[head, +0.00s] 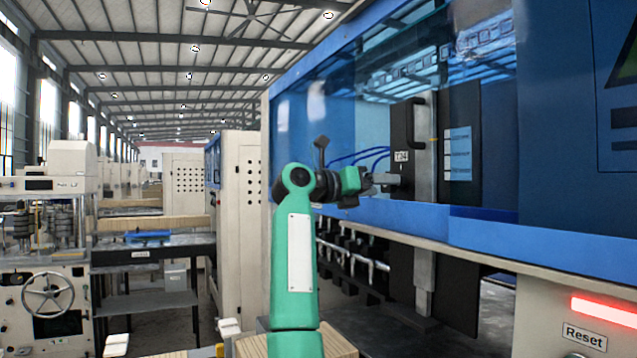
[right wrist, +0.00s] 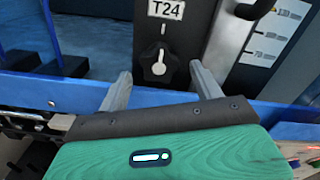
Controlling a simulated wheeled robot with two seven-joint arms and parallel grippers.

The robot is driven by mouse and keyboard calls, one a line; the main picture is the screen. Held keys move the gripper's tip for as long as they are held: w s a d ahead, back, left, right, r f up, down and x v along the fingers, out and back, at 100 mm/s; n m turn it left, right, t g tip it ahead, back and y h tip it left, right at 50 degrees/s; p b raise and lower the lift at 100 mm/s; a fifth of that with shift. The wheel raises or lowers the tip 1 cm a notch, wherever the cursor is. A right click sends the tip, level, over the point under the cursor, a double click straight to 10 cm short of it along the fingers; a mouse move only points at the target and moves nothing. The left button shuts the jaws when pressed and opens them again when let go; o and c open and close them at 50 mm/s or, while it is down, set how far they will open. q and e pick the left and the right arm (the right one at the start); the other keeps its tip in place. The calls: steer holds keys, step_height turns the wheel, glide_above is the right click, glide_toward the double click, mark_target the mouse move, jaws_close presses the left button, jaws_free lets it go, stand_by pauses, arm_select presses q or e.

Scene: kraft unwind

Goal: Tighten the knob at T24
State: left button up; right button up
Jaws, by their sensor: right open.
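The knob (right wrist: 158,67) is a dark round knob with a pale pointer, on a dark panel under the T24 label (right wrist: 166,9) in the right wrist view. Its pointer stands nearly upright, close to the white mark above it. My right gripper (right wrist: 160,82) is open, with one finger to the left and one to the right of the knob. I cannot tell if either finger touches it. In the head view the T24 label (head: 401,156) shows on the dark panel, and my right gripper (head: 385,180) is just below it, hiding the knob. My left gripper is not in view.
A blue machine frame (head: 480,232) runs below the panel. A black handle (head: 418,122) stands beside the label, with a scale plate (head: 458,155) to its right. A red-lit Reset panel (head: 585,337) is at lower right. Blue hoses (head: 362,156) hang left of the label.

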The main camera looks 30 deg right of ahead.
steer(key=shift+w+a+f+n+b, duration=0.1)
steer(key=shift+a+f+n+b, duration=0.05)
steer(key=shift+a+b, duration=0.3)
steer(key=shift+w+a+f+n+b, duration=0.15)
steer(key=shift+a+b, duration=0.15)
steer(key=shift+a, duration=0.25)
steer(key=w+a+b, duration=0.1)
steer(key=a+b, duration=0.2)
steer(key=a, duration=0.8)
steer(key=shift+a+r, duration=0.3)
steer(key=shift+a, duration=0.1)
